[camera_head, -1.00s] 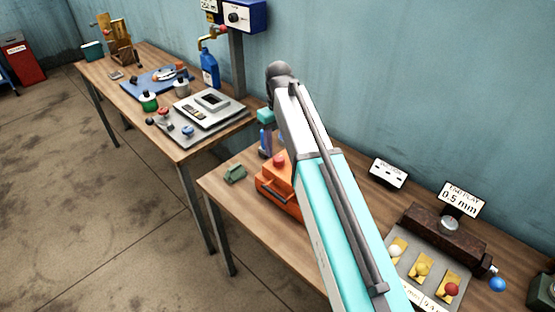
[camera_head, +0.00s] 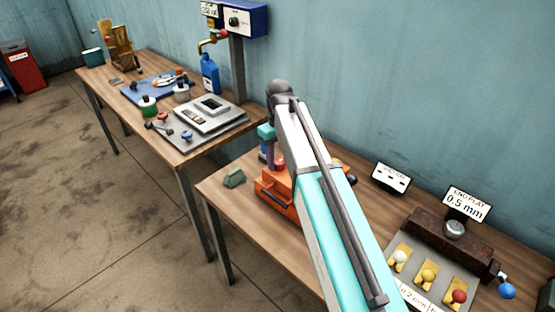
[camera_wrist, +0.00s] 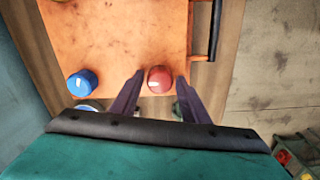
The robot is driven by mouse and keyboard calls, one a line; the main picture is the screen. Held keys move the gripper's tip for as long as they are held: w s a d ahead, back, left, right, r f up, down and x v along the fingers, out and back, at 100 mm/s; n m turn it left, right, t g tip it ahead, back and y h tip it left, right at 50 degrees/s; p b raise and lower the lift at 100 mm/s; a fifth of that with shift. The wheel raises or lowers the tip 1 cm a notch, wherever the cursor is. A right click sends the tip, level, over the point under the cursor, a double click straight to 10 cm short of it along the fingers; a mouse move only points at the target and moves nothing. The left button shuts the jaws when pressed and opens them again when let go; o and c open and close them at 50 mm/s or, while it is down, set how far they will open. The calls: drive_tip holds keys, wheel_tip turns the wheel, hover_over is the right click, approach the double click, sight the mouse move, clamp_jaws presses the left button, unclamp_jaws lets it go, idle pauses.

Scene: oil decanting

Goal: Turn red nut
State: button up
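The red nut (camera_wrist: 159,79) is a round red knob on the orange box (camera_wrist: 120,30), near its edge. In the wrist view my gripper (camera_wrist: 158,75) is open, with one fingertip on each side of the red nut and small gaps showing. I cannot tell whether the fingers reach down around it. In the head view my gripper (camera_head: 271,165) hangs beside the red nut (camera_head: 281,165), over the orange box (camera_head: 268,192). A blue nut (camera_wrist: 81,84) sits on the same box to the left. My arm hides part of the box in the head view.
A green block (camera_head: 234,178) lies left of the box. To the right is a grey panel (camera_head: 398,277) with white, yellow and red knobs, beside a dark vise-like block (camera_head: 428,229). The far table holds a blue bottle (camera_head: 210,73) and a scale-like tray (camera_head: 222,121).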

drive_tip(key=c, duration=0.7)
drive_tip(key=shift+a, duration=0.15)
